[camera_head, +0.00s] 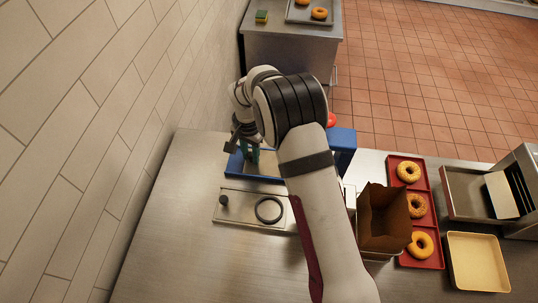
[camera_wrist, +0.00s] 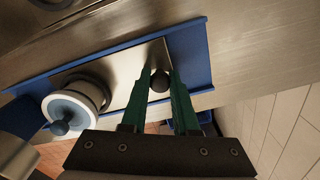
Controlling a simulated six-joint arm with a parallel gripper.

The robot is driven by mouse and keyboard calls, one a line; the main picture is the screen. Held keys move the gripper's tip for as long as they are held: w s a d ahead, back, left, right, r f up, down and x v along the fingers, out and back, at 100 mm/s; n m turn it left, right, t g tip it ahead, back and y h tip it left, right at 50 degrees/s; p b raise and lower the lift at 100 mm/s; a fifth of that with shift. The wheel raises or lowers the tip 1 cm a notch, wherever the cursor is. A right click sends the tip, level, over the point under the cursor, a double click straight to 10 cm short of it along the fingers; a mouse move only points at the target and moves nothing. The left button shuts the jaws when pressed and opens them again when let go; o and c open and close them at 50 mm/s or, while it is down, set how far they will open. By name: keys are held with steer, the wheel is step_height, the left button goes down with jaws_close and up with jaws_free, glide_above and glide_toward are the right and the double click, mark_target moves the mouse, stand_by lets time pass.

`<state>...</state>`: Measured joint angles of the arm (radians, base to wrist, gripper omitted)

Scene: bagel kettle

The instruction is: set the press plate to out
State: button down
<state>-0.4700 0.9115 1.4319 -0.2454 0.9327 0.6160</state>
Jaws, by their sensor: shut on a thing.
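The press plate (camera_wrist: 120,65) is a flat metal plate lying on the blue base of the press (camera_wrist: 190,45) in the wrist view. A dark round knob (camera_wrist: 159,84) stands at its right end. My gripper (camera_wrist: 160,78) has its green fingers closed around this knob, one on each side. In the head view my gripper (camera_head: 250,155) is low over the left end of the blue press (camera_head: 343,140), and my arm hides much of the press. A white and metal round part (camera_wrist: 75,105) sits over the plate's left part in the wrist view.
A metal plate with a small dark knob and a dark ring (camera_head: 268,210) lies in front of the press. An open brown box (camera_head: 384,222) stands right of my arm, beside a red tray (camera_head: 420,172) with bagels. A tiled wall (camera_head: 70,120) borders the left.

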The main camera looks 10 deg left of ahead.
steer(key=a, duration=0.5)
steer(key=c, duration=0.7)
jaws_free()
step_height(320, 180, up, 16)
steer(key=shift+f, duration=0.1)
